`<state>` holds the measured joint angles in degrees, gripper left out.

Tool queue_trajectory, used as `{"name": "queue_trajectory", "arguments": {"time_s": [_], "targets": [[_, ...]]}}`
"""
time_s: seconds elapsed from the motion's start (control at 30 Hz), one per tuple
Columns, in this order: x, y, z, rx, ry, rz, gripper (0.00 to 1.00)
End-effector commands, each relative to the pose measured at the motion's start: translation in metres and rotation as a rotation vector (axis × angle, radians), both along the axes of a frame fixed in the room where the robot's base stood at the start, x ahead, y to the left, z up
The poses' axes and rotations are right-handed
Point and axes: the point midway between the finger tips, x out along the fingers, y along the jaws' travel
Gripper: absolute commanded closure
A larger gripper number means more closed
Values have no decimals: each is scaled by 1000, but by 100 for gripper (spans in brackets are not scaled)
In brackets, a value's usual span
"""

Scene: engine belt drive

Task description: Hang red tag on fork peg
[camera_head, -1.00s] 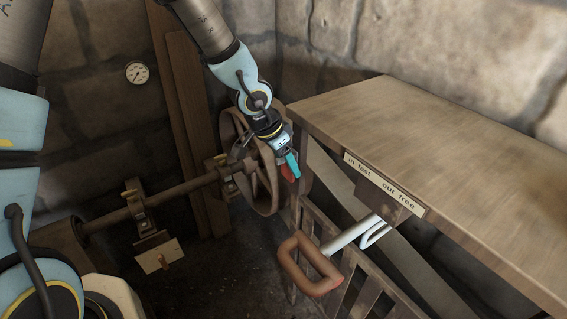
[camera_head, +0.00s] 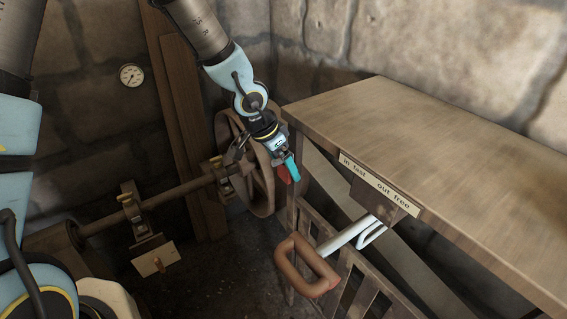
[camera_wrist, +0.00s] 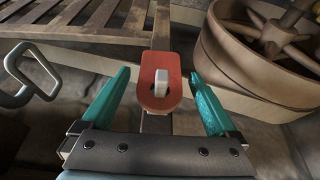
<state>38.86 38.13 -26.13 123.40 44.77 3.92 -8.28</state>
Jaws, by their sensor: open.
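The red tag (camera_wrist: 160,92) is upright in the wrist view, with a slot near its middle. A pale square peg end (camera_wrist: 161,84) shows through that slot, in front of a brown post. My gripper (camera_wrist: 159,76) is open, with one teal finger on each side of the tag and visible gaps between. In the head view the tag (camera_head: 284,174) is a small red patch beside my gripper (camera_head: 291,166), mostly hidden by it. I cannot tell which fitting is the fork peg.
A wooden bench (camera_head: 400,130) stands at right, with a label reading "in fast / out free". A brown loop handle (camera_head: 305,265) on a white rod sticks out below it. A large pulley wheel (camera_wrist: 262,55) is close on the right in the wrist view. A shaft (camera_head: 165,200) runs left.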

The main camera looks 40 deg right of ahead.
Motion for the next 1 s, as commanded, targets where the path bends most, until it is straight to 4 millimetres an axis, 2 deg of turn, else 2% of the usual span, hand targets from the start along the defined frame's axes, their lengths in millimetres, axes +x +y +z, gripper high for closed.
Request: {"name": "queue_trajectory", "arguments": {"time_s": [0.37, 0.8, 1.0], "targets": [[1, 2, 6, -1, 1, 2, 3], [3, 30, 73, -2, -2, 4, 3], [3, 38, 93, -1, 0, 2, 3]]}}
